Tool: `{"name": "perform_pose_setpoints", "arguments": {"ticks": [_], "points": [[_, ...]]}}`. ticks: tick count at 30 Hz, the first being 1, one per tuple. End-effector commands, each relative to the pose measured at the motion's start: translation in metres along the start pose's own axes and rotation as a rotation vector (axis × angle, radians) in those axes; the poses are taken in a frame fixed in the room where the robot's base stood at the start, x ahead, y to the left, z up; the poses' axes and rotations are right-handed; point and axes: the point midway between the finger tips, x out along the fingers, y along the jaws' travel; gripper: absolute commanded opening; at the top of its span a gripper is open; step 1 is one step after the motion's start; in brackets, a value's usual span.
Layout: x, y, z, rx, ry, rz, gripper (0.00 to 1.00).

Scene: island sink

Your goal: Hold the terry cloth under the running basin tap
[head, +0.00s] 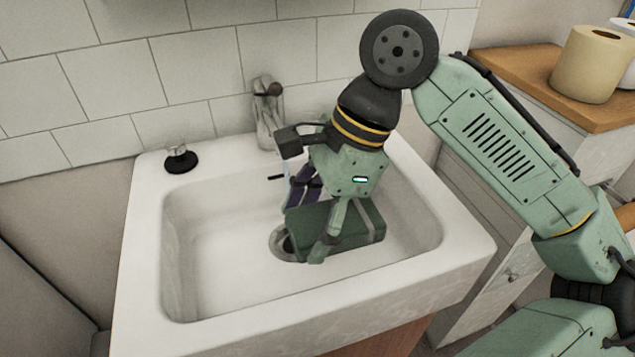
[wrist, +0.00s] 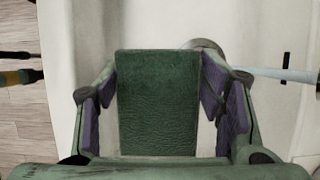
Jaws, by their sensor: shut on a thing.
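A dark green terry cloth (head: 358,222), folded into a thick block, is low in the white basin (head: 215,225). My gripper (head: 310,222) reaches down from above and is shut on it, one finger on each side. In the wrist view the cloth (wrist: 158,105) fills the space between the purple-padded fingers (wrist: 160,80). The metal tap (head: 267,118) stands at the basin's back edge, partly behind my wrist. A pale water stream (wrist: 283,74) shows in the wrist view, to the right of the cloth and seemingly apart from it. Its lower end in the head view is hidden.
The drain (head: 281,243) is partly covered by the cloth and finger. A black-based metal fitting (head: 180,159) sits on the back left ledge. Paper rolls (head: 590,65) stand on a wooden counter at right. The basin's left side is free.

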Motion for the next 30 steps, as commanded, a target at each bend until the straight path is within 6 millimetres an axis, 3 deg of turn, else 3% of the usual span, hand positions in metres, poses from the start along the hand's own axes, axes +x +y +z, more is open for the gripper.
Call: {"name": "perform_pose_setpoints", "arguments": {"ticks": [18,30], "points": [[-0.036,0.045,0.016,0.001,0.000,-0.001,0.30],[-0.036,0.050,0.016,0.000,0.000,0.000,0.30]]}}
